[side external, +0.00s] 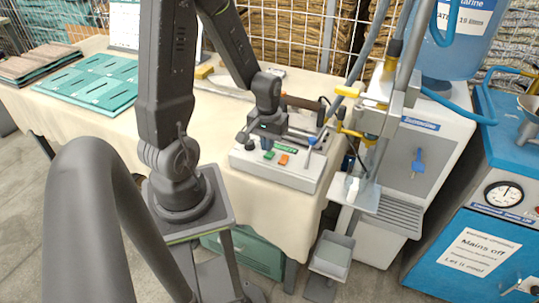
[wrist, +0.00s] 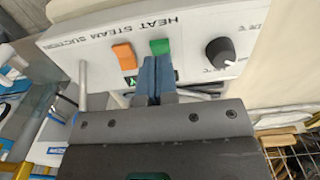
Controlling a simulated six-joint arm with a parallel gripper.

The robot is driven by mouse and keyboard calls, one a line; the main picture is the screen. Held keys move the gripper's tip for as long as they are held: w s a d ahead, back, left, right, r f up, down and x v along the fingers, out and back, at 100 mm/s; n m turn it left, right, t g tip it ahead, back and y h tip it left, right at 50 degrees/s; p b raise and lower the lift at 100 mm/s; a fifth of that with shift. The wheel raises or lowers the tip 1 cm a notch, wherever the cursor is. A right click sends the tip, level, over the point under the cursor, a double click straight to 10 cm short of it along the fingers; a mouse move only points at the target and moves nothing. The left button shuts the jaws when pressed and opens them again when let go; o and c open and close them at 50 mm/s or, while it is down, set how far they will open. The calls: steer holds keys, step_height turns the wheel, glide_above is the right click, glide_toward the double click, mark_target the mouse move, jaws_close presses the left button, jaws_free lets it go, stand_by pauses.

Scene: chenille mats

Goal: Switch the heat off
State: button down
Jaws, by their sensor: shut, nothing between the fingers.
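A pale control box (side external: 262,171) sits near the table's right edge, with a green switch (side external: 268,155), an orange switch (side external: 283,160) and a black knob (side external: 250,145). The wrist view shows the green switch (wrist: 159,47), orange switch (wrist: 124,56) and knob (wrist: 221,52) beside the upside-down words HEAT STEAM SUCTION. My gripper (side external: 266,142) is over the box. In the wrist view my gripper's blue-grey fingers (wrist: 157,66) are shut and empty, with tips beside the green switch. I cannot tell whether they touch it, or which switch each word marks.
A blue-topped lever (side external: 312,140) stands on the box right of the switches. A white machine (side external: 430,150) and hoses crowd the right.

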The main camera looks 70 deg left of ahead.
mark_target(268, 156)
steer(key=shift+f, duration=1.25)
stand_by(0.6)
steer(key=shift+r, duration=3.55)
steer(key=s+d+r+m+t, duration=0.1)
steer(key=d+r+m, duration=0.3)
steer(key=d+r, duration=0.4)
steer(key=s+d+r+m+t, duration=0.2)
steer(key=d+r+m+t, duration=0.2)
steer(key=d+r, duration=0.4)
steer(key=shift+s+d+r+m+t, duration=0.3)
steer(key=shift+d+r+m, duration=0.1)
steer(key=shift+m, duration=0.1)
